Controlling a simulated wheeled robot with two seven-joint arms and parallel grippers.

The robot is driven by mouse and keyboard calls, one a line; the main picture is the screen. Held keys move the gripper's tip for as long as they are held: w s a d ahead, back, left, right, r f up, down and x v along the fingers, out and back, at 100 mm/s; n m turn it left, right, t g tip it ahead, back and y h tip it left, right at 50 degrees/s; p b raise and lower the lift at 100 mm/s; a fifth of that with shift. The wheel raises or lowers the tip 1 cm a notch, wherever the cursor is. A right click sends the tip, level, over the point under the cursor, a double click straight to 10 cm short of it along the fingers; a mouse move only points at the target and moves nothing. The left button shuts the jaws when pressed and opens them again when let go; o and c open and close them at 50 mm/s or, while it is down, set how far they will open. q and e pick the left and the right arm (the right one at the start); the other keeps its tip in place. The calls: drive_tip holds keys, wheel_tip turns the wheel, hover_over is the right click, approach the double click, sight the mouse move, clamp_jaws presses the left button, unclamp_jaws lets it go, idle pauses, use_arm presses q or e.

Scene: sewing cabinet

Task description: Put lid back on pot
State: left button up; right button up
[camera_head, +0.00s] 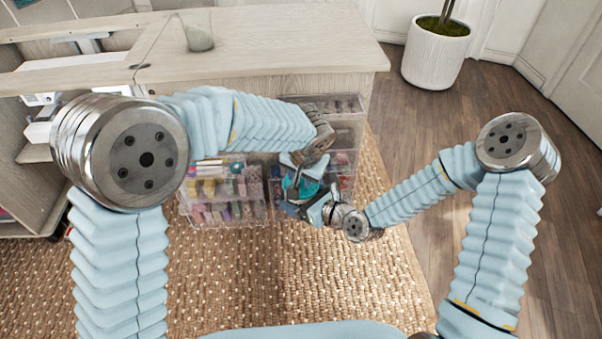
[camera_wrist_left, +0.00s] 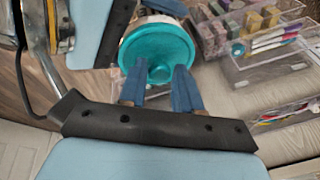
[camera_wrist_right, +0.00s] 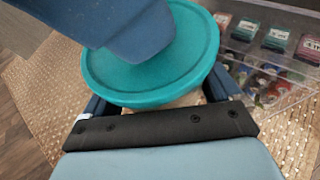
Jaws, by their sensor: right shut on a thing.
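A round teal lid (camera_head: 307,186) is in front of the clear drawers in the head view. In the left wrist view the lid (camera_wrist_left: 158,55) faces my left gripper (camera_wrist_left: 160,88), whose blue fingers are apart with no thing clearly clamped between them. In the right wrist view the lid (camera_wrist_right: 155,68) covers the top of a pale pot (camera_wrist_right: 187,98), of which only a small part shows. My right gripper (camera_wrist_right: 155,105) is shut on the pot below the lid. A finger of my left gripper hides part of the lid. I cannot tell whether the lid is fully seated.
Clear drawers (camera_head: 225,212) with sewing supplies stand close behind both grippers. A wooden cabinet top (camera_head: 270,45) carries a glass (camera_head: 197,32). A woven rug (camera_head: 250,290) covers the floor. A white planter (camera_head: 434,52) stands at the back right.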

use_arm(q)
drive_tip(key=shift+o, duration=1.3)
drive_tip(key=v, duration=1.2)
